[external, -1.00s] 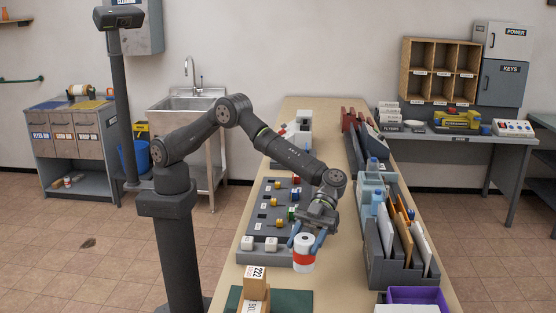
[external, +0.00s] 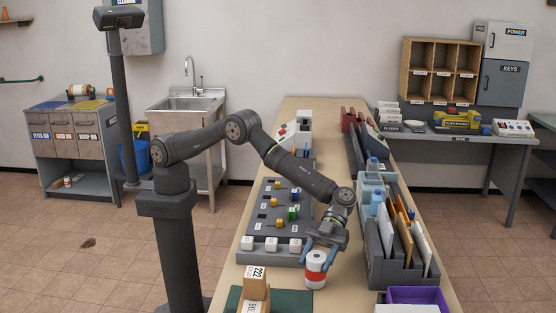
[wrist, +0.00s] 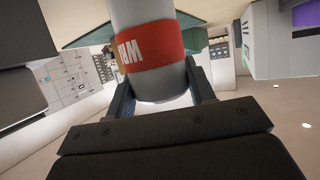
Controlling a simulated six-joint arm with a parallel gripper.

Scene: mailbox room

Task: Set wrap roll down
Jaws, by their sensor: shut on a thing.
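The wrap roll (external: 316,265) is a white cylinder with a red band. It is upright with a slight tilt, low over the front right part of the long table; I cannot tell if its base touches the top. My gripper (external: 320,256) is shut on it from above, one blue-tipped finger on each side. In the wrist view the wrap roll (wrist: 150,50) fills the upper middle between the fingers (wrist: 163,98), its red band with white lettering facing the camera.
The grey panel (external: 268,222) with small coloured parts and white cubes lies left of the roll. A grey file rack (external: 385,268) with envelopes stands close on the right. Cardboard boxes (external: 255,285) and a green mat (external: 296,300) are in front. A purple bin (external: 415,296) sits front right.

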